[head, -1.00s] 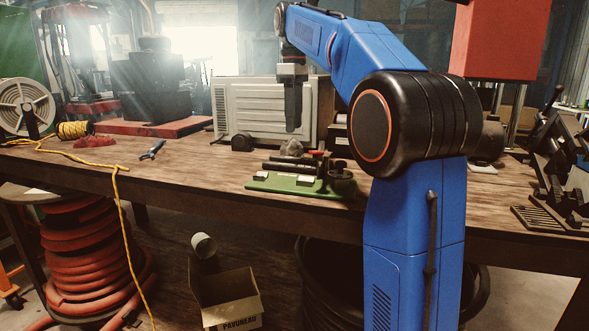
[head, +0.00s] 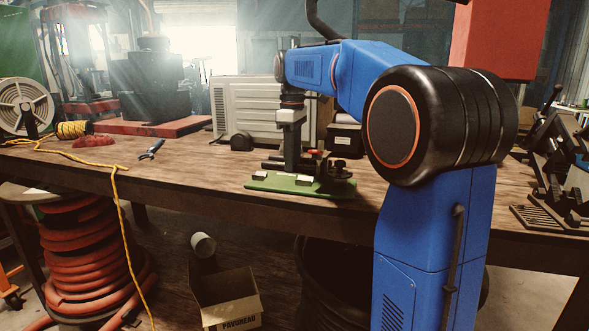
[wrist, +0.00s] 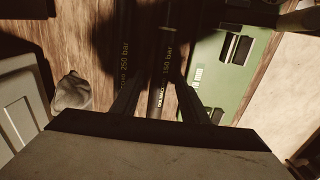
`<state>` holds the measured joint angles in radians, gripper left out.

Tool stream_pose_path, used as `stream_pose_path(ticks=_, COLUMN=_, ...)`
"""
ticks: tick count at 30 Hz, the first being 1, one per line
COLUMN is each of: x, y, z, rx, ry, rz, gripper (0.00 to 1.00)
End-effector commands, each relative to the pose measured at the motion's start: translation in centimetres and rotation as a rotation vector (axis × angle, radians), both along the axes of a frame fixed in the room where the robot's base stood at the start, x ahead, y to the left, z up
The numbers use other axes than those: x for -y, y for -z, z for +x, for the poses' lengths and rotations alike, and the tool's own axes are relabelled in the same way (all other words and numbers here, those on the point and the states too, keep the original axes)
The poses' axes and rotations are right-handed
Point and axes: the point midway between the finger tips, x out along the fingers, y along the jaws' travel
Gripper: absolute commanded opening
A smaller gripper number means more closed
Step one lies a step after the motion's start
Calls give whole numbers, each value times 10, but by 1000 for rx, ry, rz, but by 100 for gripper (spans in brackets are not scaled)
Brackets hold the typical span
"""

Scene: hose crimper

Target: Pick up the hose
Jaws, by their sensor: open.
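A black hose with pale lettering ending in "150 bar" (wrist: 157,98) runs between my gripper's two fingers (wrist: 158,92) in the wrist view. The fingers are apart, one on each side of it; contact cannot be told. A second dark hose marked "250 bar" (wrist: 124,66) lies alongside, to its left by the left finger. Shadow hides part of both. In the head view my gripper (head: 291,166) points straight down at the black hoses (head: 271,167), which lie on the bench behind the green plate.
The green plate (head: 262,184) with its fixture blocks is just in front of my gripper. A pale ribbed case (head: 250,105) stands behind. A grey lump (wrist: 72,92) lies left of the hoses. Pliers (head: 152,149) and a yellow cord (head: 90,163) lie further left on the wooden bench (head: 200,172).

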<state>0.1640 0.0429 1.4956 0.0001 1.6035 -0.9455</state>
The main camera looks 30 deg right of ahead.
Motion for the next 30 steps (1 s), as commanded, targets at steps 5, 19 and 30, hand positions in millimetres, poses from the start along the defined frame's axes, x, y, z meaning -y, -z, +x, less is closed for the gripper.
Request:
stream_pose_path(ticks=5, x=0, y=3, z=0, rx=1, ry=0, rz=0, gripper=41)
stream_pose_path(ticks=19, x=0, y=3, z=0, rx=1, ry=0, rz=0, gripper=0)
stream_pose_path(ticks=30, x=0, y=-28, z=1, rx=4, ry=0, rz=-1, gripper=0)
